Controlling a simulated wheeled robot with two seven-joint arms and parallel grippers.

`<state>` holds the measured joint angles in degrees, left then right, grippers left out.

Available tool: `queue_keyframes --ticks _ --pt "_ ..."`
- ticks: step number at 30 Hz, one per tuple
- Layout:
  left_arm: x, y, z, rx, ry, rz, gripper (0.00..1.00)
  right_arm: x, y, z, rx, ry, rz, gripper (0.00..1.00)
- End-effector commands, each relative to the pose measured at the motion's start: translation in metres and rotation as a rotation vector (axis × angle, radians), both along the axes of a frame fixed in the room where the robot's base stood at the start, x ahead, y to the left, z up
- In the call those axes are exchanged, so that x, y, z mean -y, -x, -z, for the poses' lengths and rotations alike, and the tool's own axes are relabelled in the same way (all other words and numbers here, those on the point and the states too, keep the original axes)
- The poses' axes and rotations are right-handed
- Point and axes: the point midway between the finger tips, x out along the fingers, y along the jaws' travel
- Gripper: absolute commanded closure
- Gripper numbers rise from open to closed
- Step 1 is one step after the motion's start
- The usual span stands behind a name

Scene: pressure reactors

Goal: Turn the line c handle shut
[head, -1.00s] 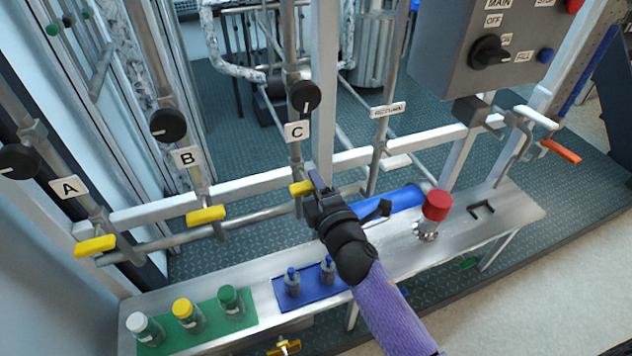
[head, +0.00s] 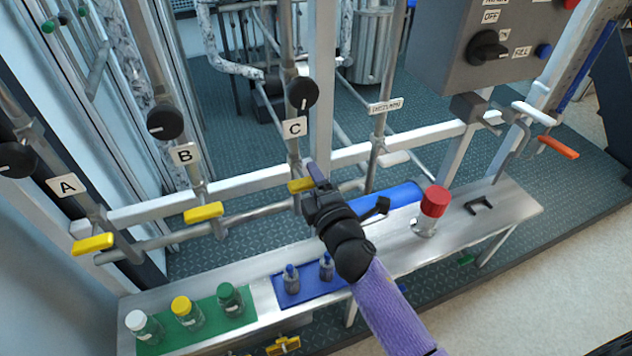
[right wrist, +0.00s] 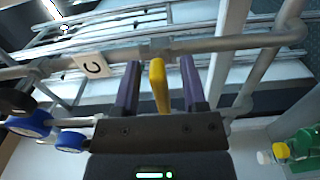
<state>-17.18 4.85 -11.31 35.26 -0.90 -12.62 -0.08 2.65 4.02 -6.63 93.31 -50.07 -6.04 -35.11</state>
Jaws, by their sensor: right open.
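The line C handle is a yellow lever (head: 299,185) on the pipe under the C label (head: 295,128). In the head view it points left and is partly hidden by my right gripper (head: 312,180). In the right wrist view the yellow lever (right wrist: 159,86) stands between the two purple fingers of my right gripper (right wrist: 158,88). The fingers are open, with a gap on each side of the lever. My left gripper is not in view.
Yellow handles of line A (head: 93,243) and line B (head: 204,212) sit to the left. Below, a steel bench (head: 262,318) carries a green mat (head: 206,333) with capped bottles, a blue mat (head: 312,284) with small bottles, and a red-capped item (head: 434,203). A grey control box (head: 450,50) hangs upper right.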

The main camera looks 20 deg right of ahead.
Motion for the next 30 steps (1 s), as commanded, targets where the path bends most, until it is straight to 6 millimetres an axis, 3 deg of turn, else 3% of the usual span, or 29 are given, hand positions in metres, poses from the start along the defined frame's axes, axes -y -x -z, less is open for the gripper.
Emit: queue_keyframes --ticks 15,30 --pt "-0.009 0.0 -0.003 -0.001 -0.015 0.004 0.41 0.003 0.094 0.001 -0.002 -0.001 0.001 0.46" --pt "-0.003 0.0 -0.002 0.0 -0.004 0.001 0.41 0.003 0.099 0.003 -0.008 -0.007 0.0 0.46"
